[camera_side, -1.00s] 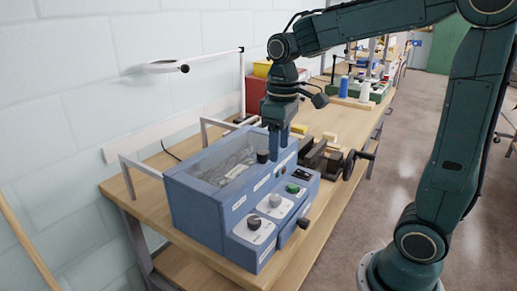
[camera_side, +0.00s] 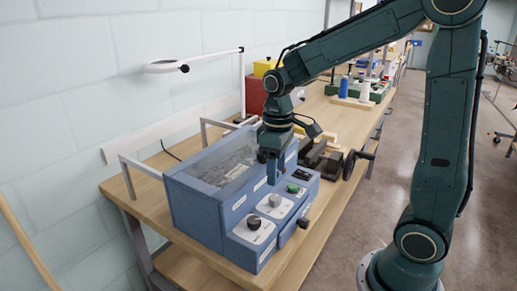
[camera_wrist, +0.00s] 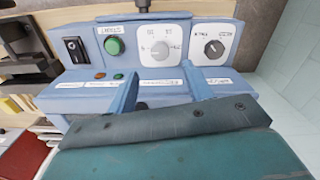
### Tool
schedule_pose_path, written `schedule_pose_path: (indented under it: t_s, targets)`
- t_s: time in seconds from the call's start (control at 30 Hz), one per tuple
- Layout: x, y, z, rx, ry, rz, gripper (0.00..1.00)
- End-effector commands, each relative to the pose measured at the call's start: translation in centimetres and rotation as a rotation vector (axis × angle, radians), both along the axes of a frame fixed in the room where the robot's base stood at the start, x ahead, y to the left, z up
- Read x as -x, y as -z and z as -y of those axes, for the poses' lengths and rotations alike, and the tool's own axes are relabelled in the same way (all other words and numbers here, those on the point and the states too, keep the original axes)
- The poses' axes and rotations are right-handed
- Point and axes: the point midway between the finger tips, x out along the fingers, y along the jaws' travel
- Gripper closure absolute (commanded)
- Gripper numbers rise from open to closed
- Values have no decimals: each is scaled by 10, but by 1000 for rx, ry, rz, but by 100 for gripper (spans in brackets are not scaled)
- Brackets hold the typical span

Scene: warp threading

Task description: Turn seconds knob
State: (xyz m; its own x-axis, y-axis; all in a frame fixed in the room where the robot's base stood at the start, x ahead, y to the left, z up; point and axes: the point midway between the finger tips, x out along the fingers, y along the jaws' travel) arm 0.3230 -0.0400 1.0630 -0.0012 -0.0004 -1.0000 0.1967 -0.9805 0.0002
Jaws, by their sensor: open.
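A blue box-shaped machine (camera_side: 196,211) stands on the bench with a sloped control panel. Its panel has a light grey round knob on a white dial plate (camera_wrist: 160,52) and a darker knob on another plate (camera_wrist: 213,48). In the side view these are the knobs nearer the green button (camera_side: 275,200) and nearer the front (camera_side: 254,223). I cannot read which is labelled seconds. My gripper (camera_side: 271,181) is open and empty, pointing down just above the panel's back edge. In the wrist view its fingers (camera_wrist: 163,88) straddle the line to the light grey knob, apart from it.
A green button (camera_wrist: 114,46) and a black rocker switch (camera_wrist: 75,48) sit beside the knobs. A vise-like tool with a black handwheel (camera_side: 350,165) is right of the machine. A lamp (camera_side: 165,67) and metal rails stand behind. The bench front is clear.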

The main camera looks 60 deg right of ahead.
Motion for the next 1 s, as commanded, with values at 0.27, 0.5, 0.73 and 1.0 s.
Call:
schedule_pose_path:
  t_s: [0.27, 0.5, 0.73, 1.0]
  targets:
    - [1, 43, 0, 0, 0, -4, 49]
    - [0, 68, 0, 0, 0, -2, 49]
    - [0, 75, 0, 1, 0, 0, 49]
    - [0, 75, 0, 1, 0, 0, 59]
